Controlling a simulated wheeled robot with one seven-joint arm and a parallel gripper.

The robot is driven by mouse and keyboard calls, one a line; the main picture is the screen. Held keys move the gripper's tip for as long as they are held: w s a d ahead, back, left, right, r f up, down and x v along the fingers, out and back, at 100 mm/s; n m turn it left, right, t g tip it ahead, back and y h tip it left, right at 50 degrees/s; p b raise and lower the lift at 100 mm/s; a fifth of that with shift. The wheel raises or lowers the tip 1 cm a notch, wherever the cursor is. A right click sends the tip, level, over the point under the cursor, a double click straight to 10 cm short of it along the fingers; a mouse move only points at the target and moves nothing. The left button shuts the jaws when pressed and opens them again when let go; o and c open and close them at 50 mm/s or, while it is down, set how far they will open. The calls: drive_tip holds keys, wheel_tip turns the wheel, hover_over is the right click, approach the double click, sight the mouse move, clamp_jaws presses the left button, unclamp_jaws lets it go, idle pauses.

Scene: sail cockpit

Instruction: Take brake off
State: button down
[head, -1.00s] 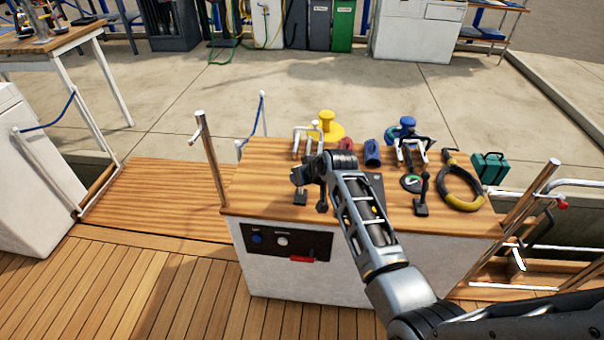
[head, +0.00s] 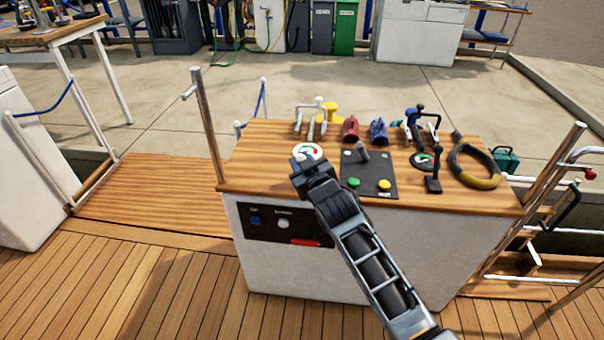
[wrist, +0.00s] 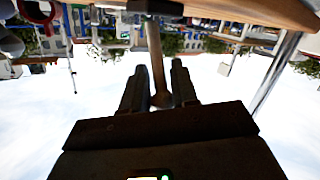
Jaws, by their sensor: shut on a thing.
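My gripper (wrist: 158,88) is shut on a lever (wrist: 155,55), seen in the wrist view as a pale shaft running between the two fingers to a knob-like end. The wrist view is upside down, and the lever's dark base (wrist: 155,7) sits at the wooden top's edge. In the head view my gripper (head: 303,163) is at the console's left front, and its wrist and fingers hide this lever. A similar black lever (head: 433,172) stands upright at the right of the console. No brake label is readable.
A red handle (head: 305,242) is on the front panel. Metal posts (head: 207,125) stand at both sides.

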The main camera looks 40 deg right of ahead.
drive_tip(key=shift+s+a+f+t+b, duration=0.1)
drive_tip(key=shift+a+t+b, duration=0.15)
drive_tip(key=shift+b, duration=0.55)
drive_tip(key=c, duration=1)
unclamp_jaws()
drive_tip(key=shift+h, duration=0.3)
drive_tip(key=shift+s, duration=0.1)
drive_tip(key=shift+v, duration=3.8)
